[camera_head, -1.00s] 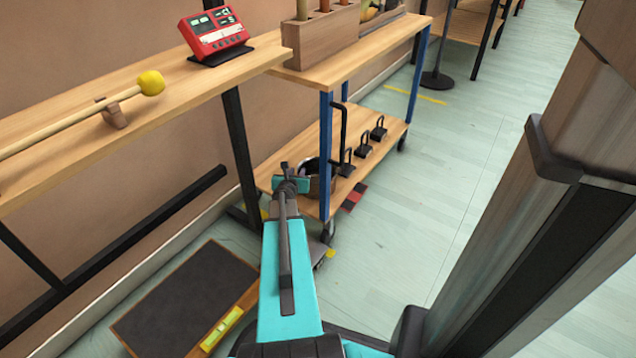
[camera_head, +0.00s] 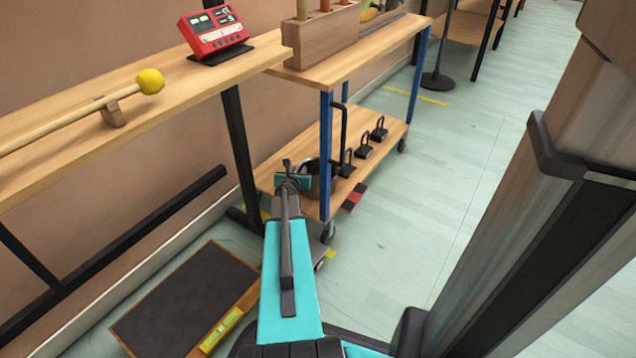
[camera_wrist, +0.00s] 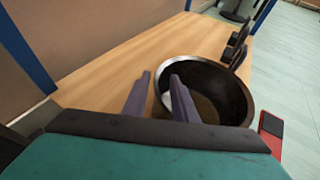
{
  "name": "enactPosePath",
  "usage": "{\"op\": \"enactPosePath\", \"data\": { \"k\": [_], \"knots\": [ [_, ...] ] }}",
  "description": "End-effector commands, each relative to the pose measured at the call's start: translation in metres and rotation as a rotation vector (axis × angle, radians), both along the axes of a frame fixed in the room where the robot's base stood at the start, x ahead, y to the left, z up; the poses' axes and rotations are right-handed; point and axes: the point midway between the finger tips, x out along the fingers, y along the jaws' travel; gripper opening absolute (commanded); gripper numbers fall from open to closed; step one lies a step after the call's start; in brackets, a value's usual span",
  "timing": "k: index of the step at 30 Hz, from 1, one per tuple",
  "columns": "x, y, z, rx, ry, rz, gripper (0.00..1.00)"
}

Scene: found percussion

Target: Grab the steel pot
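The steel pot (camera_wrist: 222,82) is a round, open vessel with a dark inside and a shiny rim. It stands on the wooden lower shelf (camera_wrist: 110,72), right of centre in the wrist view. In the head view the pot (camera_head: 313,184) is mostly hidden behind my wrist. My gripper (camera_wrist: 160,77) is open, with a gap between its two fingers. In the wrist view the pot's left rim shows between them: the right finger overlaps the pot's opening and the left finger is outside it. I cannot tell whether either finger touches the pot.
Several black padlock-shaped weights (camera_head: 363,150) stand on the shelf behind the pot. Blue legs (camera_head: 326,160) hold the cart's upper shelf above. A red and black item (camera_head: 353,198) lies near the shelf's right edge. A mallet (camera_head: 95,112) rests on the left table.

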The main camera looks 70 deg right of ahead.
Motion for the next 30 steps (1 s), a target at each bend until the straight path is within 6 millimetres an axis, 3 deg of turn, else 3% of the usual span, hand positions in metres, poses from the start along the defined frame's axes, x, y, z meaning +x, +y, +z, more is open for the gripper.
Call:
{"op": "enactPosePath", "data": {
  "k": [1,5,30],
  "knots": [
    [-0.0001,0.0,-0.0001,0.0,0.0,0.0,0.22],
    [-0.0001,0.0,-0.0001,0.0,0.0,0.0,0.0],
    [-0.0026,-0.0002,-0.0031,0.003,0.001,-0.005,0.0]
  ]
}}
